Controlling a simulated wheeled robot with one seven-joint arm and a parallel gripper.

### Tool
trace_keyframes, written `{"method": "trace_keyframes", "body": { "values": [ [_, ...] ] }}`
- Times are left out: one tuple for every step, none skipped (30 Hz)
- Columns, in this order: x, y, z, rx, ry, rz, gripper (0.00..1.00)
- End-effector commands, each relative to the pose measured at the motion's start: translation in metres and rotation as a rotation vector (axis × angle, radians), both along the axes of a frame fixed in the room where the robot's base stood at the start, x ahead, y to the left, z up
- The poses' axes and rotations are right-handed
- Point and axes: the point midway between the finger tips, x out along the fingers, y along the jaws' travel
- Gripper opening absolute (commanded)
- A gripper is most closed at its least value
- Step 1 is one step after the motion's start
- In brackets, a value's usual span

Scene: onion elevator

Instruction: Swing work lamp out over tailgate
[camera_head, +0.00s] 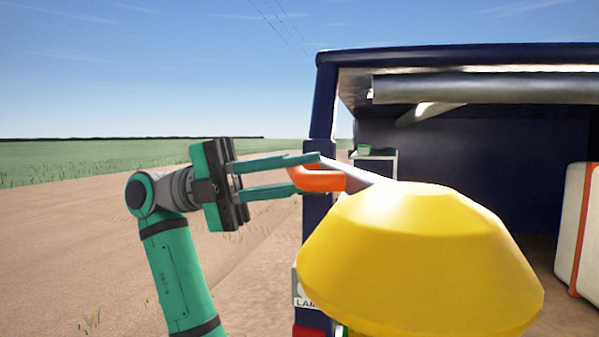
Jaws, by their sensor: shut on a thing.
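The work lamp appears as a large yellow faceted shade (415,255) in the near foreground, right of centre. A grey bar (365,175) runs from behind the shade to an orange handle (325,181) at its upper left. My gripper (305,174) comes in from the left with its two green fingers shut on the orange handle. The shade hides the bar's far end and most of the tailgate area, so I cannot tell how the lamp is mounted.
The dark blue vehicle (440,56) stands open at the back. A grey roll (480,87) hangs under its roof. A white case with an orange strap (580,228) sits inside at right. A small shelf (375,158) is by the left post. Open dirt ground (80,230) lies left.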

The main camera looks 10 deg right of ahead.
Motion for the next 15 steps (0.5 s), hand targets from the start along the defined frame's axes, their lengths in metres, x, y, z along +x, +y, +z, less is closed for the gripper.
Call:
{"method": "trace_keyframes", "body": {
  "values": [
    [0.0018,0.0011,0.0002,0.0,0.007,-0.005,0.0],
    [0.0016,0.0021,0.0002,-0.001,0.008,-0.01,0.0],
    [0.0014,0.0032,0.0002,-0.001,0.007,-0.014,0.0],
    [0.0014,0.004,0.0001,0.0,0.008,-0.015,0.0],
    [0.0014,0.0046,0.0001,0.0,0.007,-0.017,0.0],
    [0.0014,0.0054,0.0,0.0,0.007,-0.017,0.0],
    [0.0014,0.0059,0.0001,-0.001,0.008,-0.018,0.0],
    [0.0014,0.0063,0.0001,-0.001,0.008,-0.017,0.0],
    [0.0015,0.0067,0.0001,-0.001,0.008,-0.017,0.0],
    [0.0015,0.0069,0.0001,-0.001,0.008,-0.016,0.0],
    [0.0014,0.007,0.0001,-0.001,0.008,-0.016,0.0],
    [0.0015,0.0072,0.0001,-0.001,0.008,-0.016,0.0],
    [0.0015,0.0074,0.0002,-0.001,0.008,-0.015,0.0],
    [0.0015,0.0074,0.0002,-0.001,0.008,-0.015,0.0],
    [0.0016,0.0075,0.0003,-0.001,0.008,-0.015,0.0]
  ]
}}
